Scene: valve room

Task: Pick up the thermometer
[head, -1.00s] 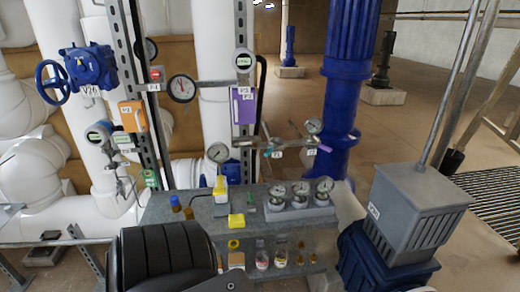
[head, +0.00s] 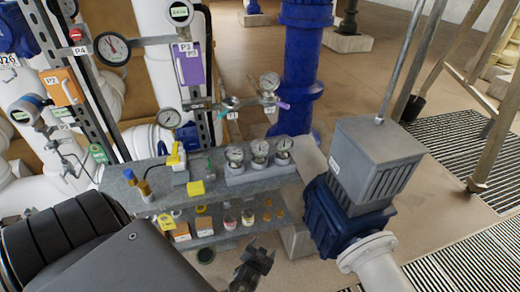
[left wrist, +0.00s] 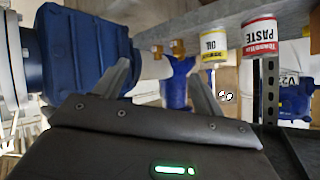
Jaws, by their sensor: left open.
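A yellow handheld device (head: 177,157), possibly the thermometer, stands on the grey bench (head: 222,190) in the head view; I cannot tell its kind for sure. The yellow device does not show there. My right gripper is not in view.
Three dial gauges (head: 234,160) stand along the bench. The lower shelf holds bottles and cans, including a paste can (left wrist: 262,40) and an oil can (left wrist: 214,48). A grey motor box (head: 375,160) over a blue housing (head: 340,207) stands right of the bench. Floor gratings lie further right.

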